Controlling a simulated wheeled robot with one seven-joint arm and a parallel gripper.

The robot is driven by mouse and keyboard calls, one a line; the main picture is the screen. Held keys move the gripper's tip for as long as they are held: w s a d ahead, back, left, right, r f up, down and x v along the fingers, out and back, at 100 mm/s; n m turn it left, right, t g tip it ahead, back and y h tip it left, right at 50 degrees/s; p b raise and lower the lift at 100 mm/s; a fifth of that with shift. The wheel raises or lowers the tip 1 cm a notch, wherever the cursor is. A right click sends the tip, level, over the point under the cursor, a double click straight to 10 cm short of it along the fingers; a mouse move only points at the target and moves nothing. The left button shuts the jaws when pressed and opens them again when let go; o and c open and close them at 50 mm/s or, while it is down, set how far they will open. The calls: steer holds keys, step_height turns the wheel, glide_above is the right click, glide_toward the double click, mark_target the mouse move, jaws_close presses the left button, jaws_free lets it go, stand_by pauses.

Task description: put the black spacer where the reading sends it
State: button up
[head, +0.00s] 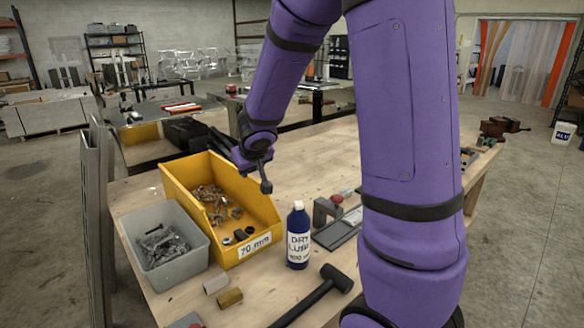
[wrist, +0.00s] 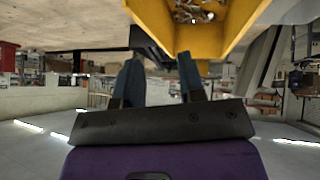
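A yellow bin (head: 262,212) labelled "70 mm" stands on the bench at the left. Metal parts lie inside, with small black cylindrical pieces (head: 240,235) near its front; one may be the black spacer, but I cannot tell. A grey measuring device (head: 328,212) with a red part stands right of the blue bottle; its reading is not legible. My gripper (head: 252,172) is above the yellow bin, its fingers apart. In the wrist view, the fingers (wrist: 160,85) are open with nothing held between them, and the yellow bin (wrist: 205,45) is at the top.
A grey bin (head: 190,262) of bolts stands left of the yellow one. A "dry lube" bottle (head: 298,238), a black mallet (head: 322,290), a beige cylinder (head: 215,284) and a brass one (head: 229,298) are in front. Another yellow bin (head: 140,133) and a black bin (head: 185,132) stand behind.

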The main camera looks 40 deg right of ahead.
steer(key=s+a+r+m+h, duration=0.1)
steer(key=s+r, duration=1)
steer(key=s, duration=0.1)
steer(key=s+a+r+n+g+y, duration=0.1)
steer(key=s+a, duration=0.3)
steer(key=s, duration=0.4)
steer(key=s+a+r+n+g+y, duration=0.1)
steer(key=s+a+r+y, duration=0.1)
steer(key=s+a, duration=0.3)
steer(key=s+y, duration=0.1)
steer(key=s, duration=0.3)
steer(key=shift+s+a, duration=0.2)
